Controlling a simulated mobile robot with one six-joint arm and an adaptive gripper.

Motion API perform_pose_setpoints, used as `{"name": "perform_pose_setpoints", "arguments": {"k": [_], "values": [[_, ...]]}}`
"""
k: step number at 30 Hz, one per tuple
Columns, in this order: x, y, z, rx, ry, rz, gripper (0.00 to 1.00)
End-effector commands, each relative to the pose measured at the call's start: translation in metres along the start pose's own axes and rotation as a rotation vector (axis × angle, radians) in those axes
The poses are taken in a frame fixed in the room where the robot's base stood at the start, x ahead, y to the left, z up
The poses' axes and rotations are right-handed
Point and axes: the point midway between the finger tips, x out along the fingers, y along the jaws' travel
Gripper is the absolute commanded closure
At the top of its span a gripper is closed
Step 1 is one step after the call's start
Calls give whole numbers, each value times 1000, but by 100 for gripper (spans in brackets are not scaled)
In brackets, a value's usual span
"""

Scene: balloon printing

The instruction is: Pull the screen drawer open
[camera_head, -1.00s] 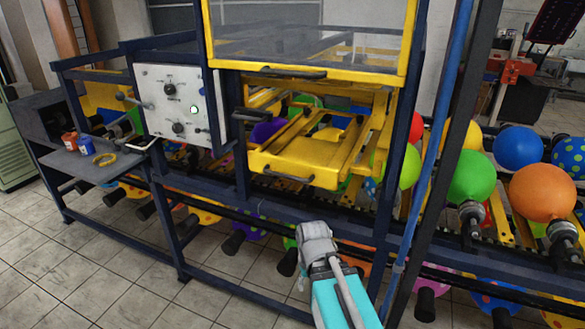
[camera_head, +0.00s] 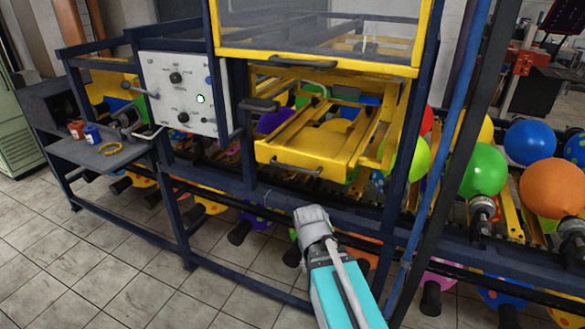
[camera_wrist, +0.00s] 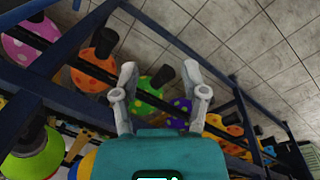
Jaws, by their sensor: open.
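The screen drawer is a yellow frame with rails, and its front panel (camera_head: 305,153) sticks out of the machine opening below the clear window. A dark handle (camera_head: 297,170) lies along the lower front edge of the panel. How far the drawer is out I cannot tell. The drawer is not recognisable in the wrist view.
A control panel (camera_head: 187,95) with knobs stands left of the drawer. A side shelf (camera_head: 105,155) holds small jars and a yellow ring. A blue post (camera_head: 440,140) and a dark post rise at the right, with balloons (camera_head: 550,187) beyond. Tiled floor at the left is clear.

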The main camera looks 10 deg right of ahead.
Motion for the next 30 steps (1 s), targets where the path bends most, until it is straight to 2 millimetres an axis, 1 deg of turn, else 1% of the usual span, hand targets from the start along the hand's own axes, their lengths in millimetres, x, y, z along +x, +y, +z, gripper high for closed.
{"name": "perform_pose_setpoints", "arguments": {"k": [1, 5, 8, 14, 18, 20, 24, 27, 30], "values": [[-3, 1, -10, -17, 5, 39, 43], [-12, 4, -34, -70, 23, 174, 43], [-23, 4, -57, -121, 45, 302, 43], [-57, -3, -106, -226, 103, 576, 43], [-88, -17, -141, -299, 152, 768, 43], [-103, -26, -155, -329, 175, 849, 43], [-138, -50, -184, -391, 230, 1025, 43], [-160, -66, -198, -423, 263, 1129, 43], [-176, -80, -208, -446, 288, 1203, 43]]}}
